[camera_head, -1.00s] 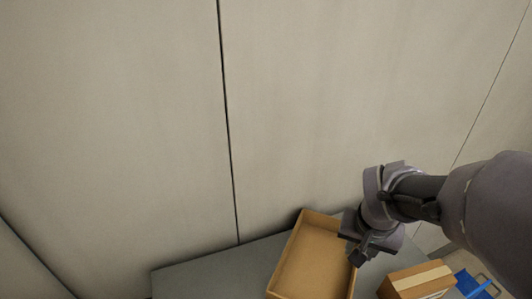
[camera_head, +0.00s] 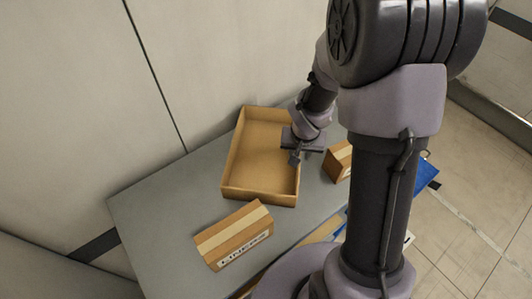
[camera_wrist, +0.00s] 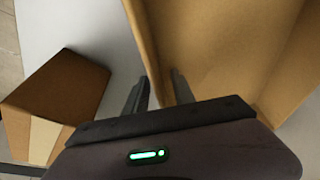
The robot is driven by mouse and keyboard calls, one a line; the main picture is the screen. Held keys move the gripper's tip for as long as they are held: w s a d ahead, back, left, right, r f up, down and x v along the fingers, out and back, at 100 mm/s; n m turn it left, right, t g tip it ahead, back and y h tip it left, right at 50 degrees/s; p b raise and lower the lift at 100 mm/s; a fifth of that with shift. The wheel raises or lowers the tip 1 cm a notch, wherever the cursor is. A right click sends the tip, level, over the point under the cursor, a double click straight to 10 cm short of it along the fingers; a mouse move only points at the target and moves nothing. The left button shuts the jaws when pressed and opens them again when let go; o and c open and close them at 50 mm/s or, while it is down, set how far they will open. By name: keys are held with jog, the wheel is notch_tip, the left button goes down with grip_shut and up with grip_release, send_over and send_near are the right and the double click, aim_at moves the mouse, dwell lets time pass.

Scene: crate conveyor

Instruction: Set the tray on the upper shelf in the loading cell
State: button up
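The tray (camera_head: 262,190) is a shallow, open, empty brown box on the grey table, close to the wall. My gripper (camera_head: 297,157) is at the tray's right wall in the head view. I cannot make out the upper shelf in these views.
A taped, labelled carton (camera_head: 235,236) lies on the grey table (camera_head: 160,215) in front of the tray. Another carton (camera_head: 338,162) stands right of my gripper and shows in the wrist view (camera_wrist: 62,90). A blue object (camera_head: 427,174) is partly hidden by my arm. The table's left end is clear.

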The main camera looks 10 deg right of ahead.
grip_shut()
dwell(1.4)
